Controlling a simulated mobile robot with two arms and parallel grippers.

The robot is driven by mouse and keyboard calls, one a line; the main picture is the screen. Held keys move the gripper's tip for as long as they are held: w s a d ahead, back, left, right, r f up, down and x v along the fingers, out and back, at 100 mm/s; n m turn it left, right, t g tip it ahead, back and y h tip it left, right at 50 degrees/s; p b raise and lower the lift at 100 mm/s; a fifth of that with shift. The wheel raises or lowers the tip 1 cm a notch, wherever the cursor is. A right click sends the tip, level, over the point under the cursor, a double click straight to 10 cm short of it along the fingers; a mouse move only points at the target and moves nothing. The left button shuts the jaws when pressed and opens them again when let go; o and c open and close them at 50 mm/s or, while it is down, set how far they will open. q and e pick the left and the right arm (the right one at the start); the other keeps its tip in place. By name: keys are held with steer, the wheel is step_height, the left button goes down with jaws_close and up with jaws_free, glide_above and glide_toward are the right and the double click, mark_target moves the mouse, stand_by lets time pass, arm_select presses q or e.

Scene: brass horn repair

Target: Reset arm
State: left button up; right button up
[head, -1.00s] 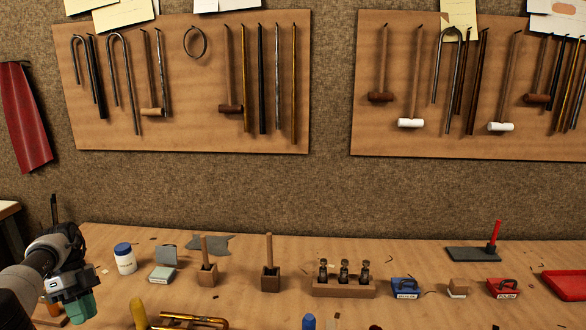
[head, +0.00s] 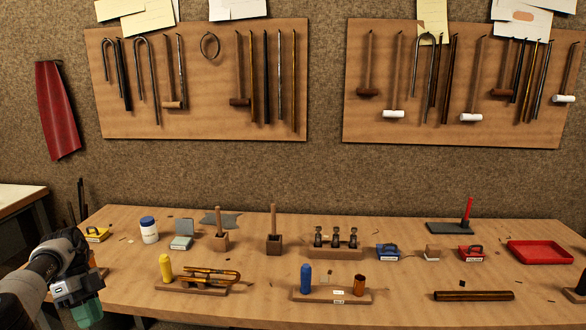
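My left arm comes in at the lower left of the head view, with its gripper (head: 88,312) hanging at the left front edge of the workbench (head: 400,270). Green pads or a green thing show at its end, and I cannot tell whether the fingers are open or shut. My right gripper is not in view.
On the bench stand a yellow bottle (head: 166,268) by a brass slide (head: 210,274), a blue cylinder (head: 306,278) on a wooden block, a brass tube (head: 473,296), and a red tray (head: 540,252). Two tool boards hang behind.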

arm_select(q)
steer(key=s+d+f+n+t+h, duration=0.1)
steer(key=d+f+t+h, duration=0.35)
steer(key=d+f, duration=0.9)
steer(key=s+d+f+n+t+h, duration=0.15)
steer(key=d+f+t, duration=0.7)
steer(key=f, duration=0.85)
steer(key=s+f+n+y, duration=0.8)
steer(key=s+f+n, duration=0.1)
steer(key=s+f, duration=0.9)
steer(key=s+f+n+g+y, duration=0.1)
steer(key=s+f+n+g, duration=0.1)
steer(key=s, duration=1.2)
steer(key=s+f+n+g+y, duration=0.1)
steer(key=s+g, duration=0.4)
steer(key=s, duration=0.9)
steer(key=shift+a+f+n+y, duration=0.3)
steer(key=shift+a+f+n, duration=0.1)
steer(key=shift+f+n, duration=0.45)
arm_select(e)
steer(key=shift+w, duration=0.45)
